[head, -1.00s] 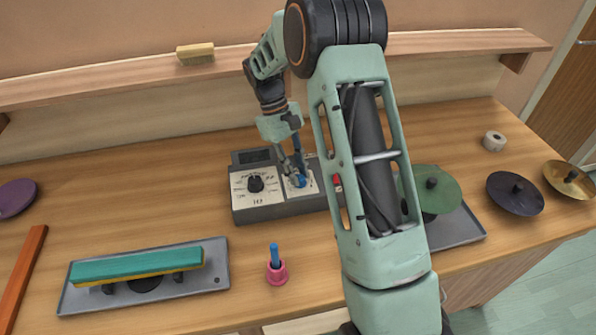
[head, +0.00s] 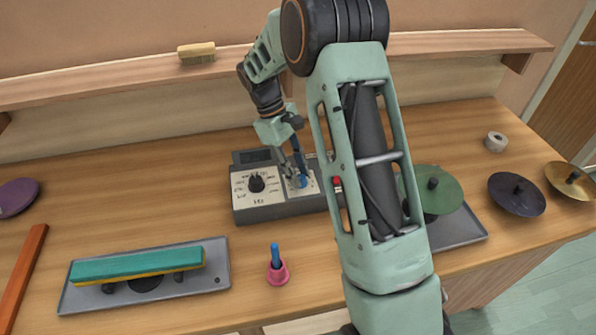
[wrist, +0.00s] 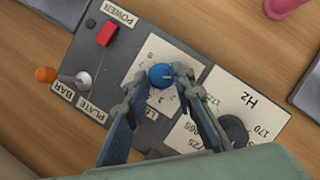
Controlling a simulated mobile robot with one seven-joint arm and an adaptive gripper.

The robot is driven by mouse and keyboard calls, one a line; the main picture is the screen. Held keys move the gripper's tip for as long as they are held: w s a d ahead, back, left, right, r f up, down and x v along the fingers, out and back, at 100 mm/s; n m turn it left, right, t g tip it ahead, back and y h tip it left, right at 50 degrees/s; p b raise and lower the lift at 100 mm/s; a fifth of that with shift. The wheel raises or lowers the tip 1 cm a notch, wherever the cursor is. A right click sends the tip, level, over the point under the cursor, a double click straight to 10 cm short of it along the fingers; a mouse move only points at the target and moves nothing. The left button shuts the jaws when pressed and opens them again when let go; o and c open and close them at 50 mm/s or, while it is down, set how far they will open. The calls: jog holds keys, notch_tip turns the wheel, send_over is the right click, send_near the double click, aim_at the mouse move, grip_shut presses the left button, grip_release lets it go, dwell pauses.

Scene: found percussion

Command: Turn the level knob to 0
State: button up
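The level knob (wrist: 161,76) is a blue round knob on a pale scale panel of the grey control box (head: 285,207). In the head view the knob (head: 302,181) is partly covered by my gripper (head: 294,177). In the wrist view the fingertips of my gripper (wrist: 163,80) are on either side of the knob and appear to touch it. The knob carries a light pointer mark, but the scale number it faces is hard to read. Part of the level label and scale is hidden by the fingers.
The box also has a black Hz knob (head: 256,183), a red power switch (wrist: 106,33) and a plate/bar lever (wrist: 82,79) with an orange knob (wrist: 45,74) beside it.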

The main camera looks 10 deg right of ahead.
jog(key=shift+o, duration=1.2)
jog(key=v, duration=1.2)
